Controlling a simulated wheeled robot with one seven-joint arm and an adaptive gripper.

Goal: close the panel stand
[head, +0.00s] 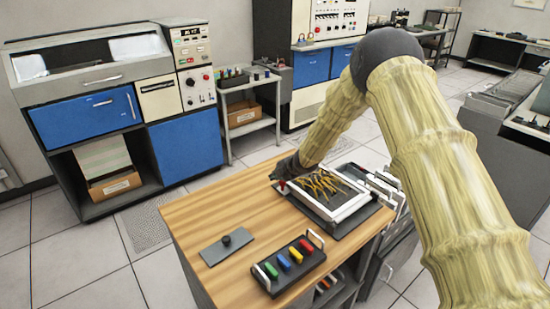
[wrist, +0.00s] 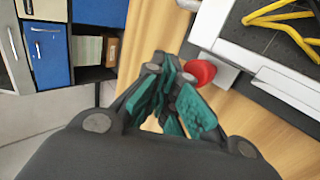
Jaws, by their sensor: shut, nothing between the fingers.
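The panel stand (head: 350,209) is a white-framed unit on a dark base on the wooden table, with yellow wires across its dark face. It lies low and nearly flat; I cannot tell its exact lid position. Its white edge (wrist: 236,52) and the wires show at upper right in the wrist view. My gripper is at the stand's left corner in the head view (head: 282,180).
On the wooden table (head: 205,215) lie a grey plate with a black knob (head: 226,243) and a dark tray with coloured blocks (head: 290,262). Blue-doored cabinets (head: 185,142) and a small cart (head: 247,112) stand behind. The table's left part is clear.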

